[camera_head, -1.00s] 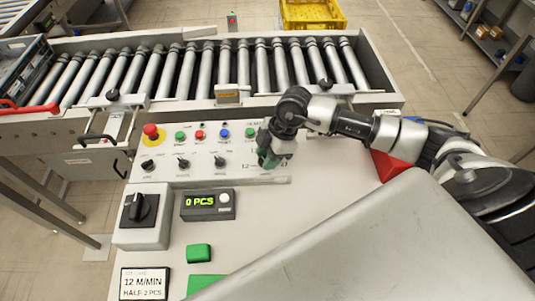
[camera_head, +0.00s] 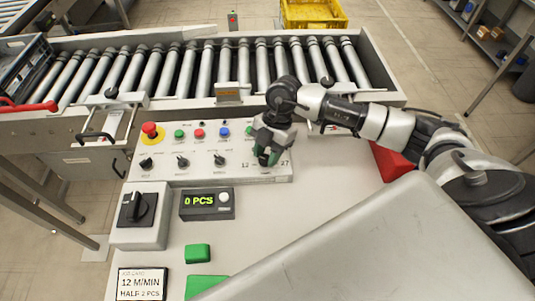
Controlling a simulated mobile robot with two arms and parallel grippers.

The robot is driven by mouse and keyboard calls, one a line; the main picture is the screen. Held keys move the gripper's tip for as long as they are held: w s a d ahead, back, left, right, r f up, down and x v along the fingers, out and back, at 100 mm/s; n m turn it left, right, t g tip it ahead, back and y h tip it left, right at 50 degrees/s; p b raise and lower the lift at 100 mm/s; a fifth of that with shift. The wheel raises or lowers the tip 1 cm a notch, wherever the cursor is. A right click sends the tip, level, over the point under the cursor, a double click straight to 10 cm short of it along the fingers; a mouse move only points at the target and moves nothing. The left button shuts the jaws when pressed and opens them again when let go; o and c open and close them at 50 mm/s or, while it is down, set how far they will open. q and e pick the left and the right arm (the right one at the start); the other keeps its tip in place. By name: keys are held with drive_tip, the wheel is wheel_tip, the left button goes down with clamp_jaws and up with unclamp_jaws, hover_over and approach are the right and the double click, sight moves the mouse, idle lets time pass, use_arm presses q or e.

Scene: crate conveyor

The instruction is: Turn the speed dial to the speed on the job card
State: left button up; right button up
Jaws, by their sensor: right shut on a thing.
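The job card (camera_head: 141,284) at the lower left reads "12 M/MIN" and "HALF 2 PCS". The speed dial sits at the right end of the white control panel and is mostly hidden under my right gripper (camera_head: 266,160). Printed marks "12" and "27" show on the panel to either side of the gripper. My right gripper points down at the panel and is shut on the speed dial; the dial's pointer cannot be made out. My left gripper is not in view.
The panel also carries a red emergency button (camera_head: 150,129), coloured push buttons and black knobs. A black rotary switch (camera_head: 137,207) and a "0 PCS" counter (camera_head: 207,204) stand in front. The roller conveyor (camera_head: 200,72) runs behind. A red object (camera_head: 388,160) lies right.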

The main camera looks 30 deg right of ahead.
drive_tip(key=n+b, duration=0.1)
drive_tip(key=n, duration=0.2)
drive_tip(key=n+g+h+b, duration=0.1)
drive_tip(key=n, duration=0.1)
drive_tip(key=shift+w+a+n+g, duration=0.1)
drive_tip(key=shift+w+n+g, duration=0.1)
drive_tip(key=shift+n+g, duration=0.15)
drive_tip(key=shift+r+n+h, duration=0.1)
drive_tip(key=shift+n+h, duration=0.15)
drive_tip(key=shift+h, duration=0.05)
drive_tip(key=o, duration=0.9)
drive_tip(key=b+v, duration=0.2)
drive_tip(key=v, duration=0.8)
drive_tip(key=shift+w+r+b, duration=0.15)
drive_tip(key=shift+r+b, duration=0.15)
drive_tip(key=shift+b, duration=0.1)
